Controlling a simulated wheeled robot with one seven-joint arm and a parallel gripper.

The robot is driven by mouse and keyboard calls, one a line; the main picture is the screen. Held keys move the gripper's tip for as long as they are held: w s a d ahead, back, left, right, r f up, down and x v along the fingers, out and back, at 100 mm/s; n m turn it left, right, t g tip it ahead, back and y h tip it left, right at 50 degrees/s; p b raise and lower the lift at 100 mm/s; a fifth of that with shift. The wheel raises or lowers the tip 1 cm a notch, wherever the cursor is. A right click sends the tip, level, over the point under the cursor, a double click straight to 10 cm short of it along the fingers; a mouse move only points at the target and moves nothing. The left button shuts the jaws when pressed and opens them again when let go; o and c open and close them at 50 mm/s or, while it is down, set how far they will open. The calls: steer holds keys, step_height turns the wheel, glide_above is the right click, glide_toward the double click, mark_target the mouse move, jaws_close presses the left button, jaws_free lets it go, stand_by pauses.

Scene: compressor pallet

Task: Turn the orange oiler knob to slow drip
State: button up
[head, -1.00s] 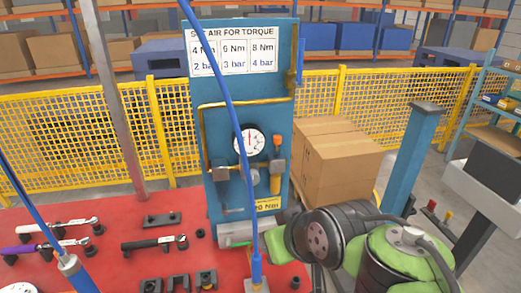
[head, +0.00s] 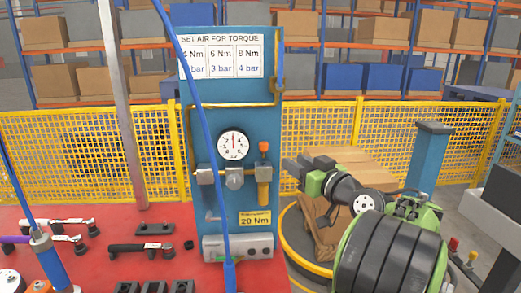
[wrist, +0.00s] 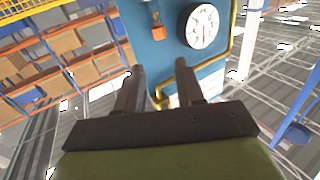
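The oiler's orange knob (head: 263,146) sits on top of an amber bowl (head: 263,185) at the right side of the blue panel (head: 215,120). In the wrist view the orange knob (wrist: 158,32) shows beyond the fingertips, roughly in line with the gap between them. My gripper (head: 288,166) is just right of the oiler in the head view, apart from the knob. In the wrist view my gripper (wrist: 160,78) has its two dark fingers spread, with nothing between them.
A round gauge (head: 233,145) and grey valves are left of the oiler. A blue hose (head: 200,105) hangs in front of the panel. Wrenches and sockets lie on the red table (head: 130,275). Cardboard boxes (head: 345,160) and a yellow fence (head: 330,125) stand behind my arm.

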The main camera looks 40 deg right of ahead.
mark_target(266, 146)
steer(key=p+x, duration=0.1)
steer(key=x, duration=1.2)
steer(key=shift+w+d+p, duration=0.1)
steer(key=shift+d+p, duration=0.05)
steer(key=shift+p, duration=0.25)
jaws_close()
steer(key=shift+f+h, duration=0.1)
steer(key=shift+h, duration=0.2)
steer(key=m+g+h+b, duration=0.1)
steer(key=h, duration=0.1)
steer(key=a+m+g+h+b, duration=0.1)
steer(key=m+h+b, duration=0.1)
steer(key=shift+w+a+h, duration=0.1)
steer(key=shift+w+h, duration=0.1)
steer(key=shift+h, duration=0.1)
steer(key=m+g+h, duration=0.1)
steer(key=m+g+h+b, duration=0.1)
steer(key=m+g+h, duration=0.1)
steer(key=shift+w+a+m+h, duration=0.2)
steer(key=shift+w+m+h, duration=0.1)
steer(key=shift+h, duration=0.1)
steer(key=shift+m+g+h+b, duration=0.5)
steer(key=shift+m+g+h, duration=0.55)
steer(key=shift+g, duration=0.35)
